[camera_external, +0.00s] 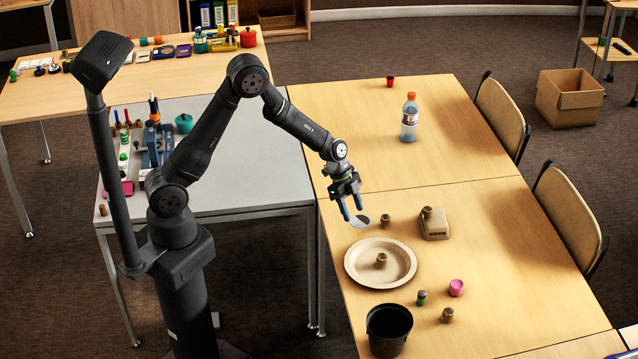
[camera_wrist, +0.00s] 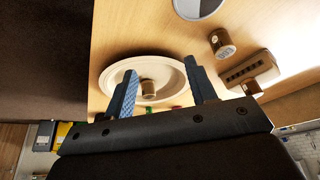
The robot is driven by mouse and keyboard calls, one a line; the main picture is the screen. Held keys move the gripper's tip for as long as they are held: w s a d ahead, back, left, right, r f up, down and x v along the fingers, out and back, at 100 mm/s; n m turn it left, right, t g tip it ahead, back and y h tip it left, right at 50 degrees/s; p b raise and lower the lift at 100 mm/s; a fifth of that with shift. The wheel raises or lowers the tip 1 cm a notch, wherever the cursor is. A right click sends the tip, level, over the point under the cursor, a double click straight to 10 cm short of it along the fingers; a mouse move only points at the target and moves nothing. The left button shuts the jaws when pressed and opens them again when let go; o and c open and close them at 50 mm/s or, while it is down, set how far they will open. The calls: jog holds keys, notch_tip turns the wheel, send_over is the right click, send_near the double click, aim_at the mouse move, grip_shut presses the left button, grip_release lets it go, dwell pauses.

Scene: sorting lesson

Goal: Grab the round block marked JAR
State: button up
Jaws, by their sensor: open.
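Several small brown round blocks show, and I cannot read JAR on any of them. One block (camera_external: 385,221) stands on the table to the right of my gripper (camera_external: 352,212); in the wrist view this block (camera_wrist: 222,45) has faint, unreadable marks. Another block (camera_external: 381,260) stands in the beige plate (camera_external: 405,277) and shows between my fingers in the wrist view (camera_wrist: 148,88). A third block (camera_external: 427,212) sits on a tan slotted box (camera_external: 436,229). One more block (camera_external: 447,315) stands near the front. My gripper is open and empty, above the table's left edge.
A flat grey disc (camera_external: 360,221) lies by my fingertips. A black bucket (camera_external: 389,330), a green-and-brown piece (camera_external: 421,298) and a pink cup (camera_external: 456,288) stand at the front. A bottle (camera_external: 409,118) and a red cup (camera_external: 390,82) stand farther back. The table's right side is clear.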

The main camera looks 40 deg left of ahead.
jog(key=shift+o, duration=0.6)
jog(key=n, duration=0.2)
send_near(448, 311)
jog(key=shift+t, duration=0.4)
jog(key=x, duration=0.4)
jog(key=shift+s+f, duration=0.15)
jog(key=shift+f, duration=0.1)
jog(key=shift+x, duration=2.9)
jog(key=shift+s+d, duration=0.1)
jog(key=shift+s, duration=0.05)
